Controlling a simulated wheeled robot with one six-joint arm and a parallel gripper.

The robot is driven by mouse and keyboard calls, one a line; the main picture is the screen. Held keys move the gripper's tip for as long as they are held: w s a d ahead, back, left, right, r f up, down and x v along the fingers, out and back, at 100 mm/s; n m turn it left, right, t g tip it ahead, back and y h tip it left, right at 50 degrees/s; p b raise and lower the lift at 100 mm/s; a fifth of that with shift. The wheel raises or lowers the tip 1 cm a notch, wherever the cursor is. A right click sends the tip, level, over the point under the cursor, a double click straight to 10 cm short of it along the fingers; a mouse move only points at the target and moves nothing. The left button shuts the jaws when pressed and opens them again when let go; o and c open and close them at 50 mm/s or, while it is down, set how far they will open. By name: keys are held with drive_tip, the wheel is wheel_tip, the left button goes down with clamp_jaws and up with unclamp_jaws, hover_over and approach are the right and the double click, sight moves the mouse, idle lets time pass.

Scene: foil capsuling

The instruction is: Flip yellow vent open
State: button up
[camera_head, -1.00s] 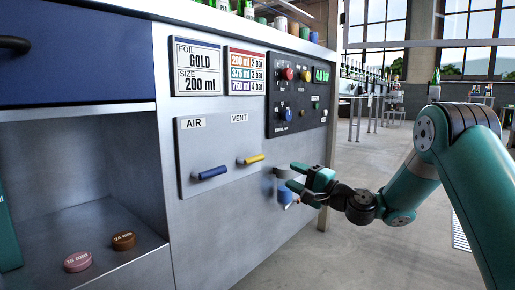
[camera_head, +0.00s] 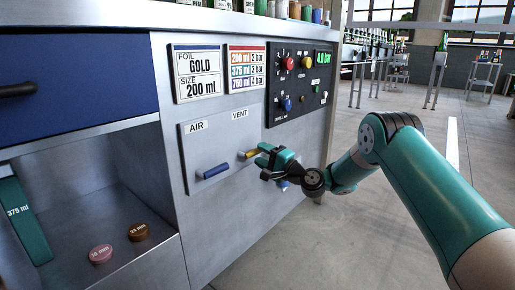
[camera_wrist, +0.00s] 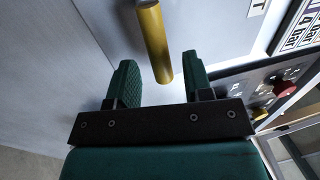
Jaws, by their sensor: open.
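The yellow vent lever (camera_head: 246,155) sticks out from the grey valve plate under the VENT label. It points roughly sideways along the panel. In the wrist view the yellow lever (camera_wrist: 153,40) comes down from the top, with its free end between my two fingers. My gripper (camera_head: 268,155) is at the lever's right end, and its fingers hide part of that end. In the wrist view my gripper (camera_wrist: 159,61) is open, with a gap showing on each side of the lever.
A blue lever (camera_head: 215,171) under the AIR label (camera_head: 196,126) sits left of the yellow one. A black control panel (camera_head: 300,83) with knobs is above right. A shelf bay with a pink disc (camera_head: 101,253) and a brown disc (camera_head: 138,232) is at lower left.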

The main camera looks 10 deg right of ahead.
drive_tip(key=shift+x, duration=1.2)
clamp_jaws()
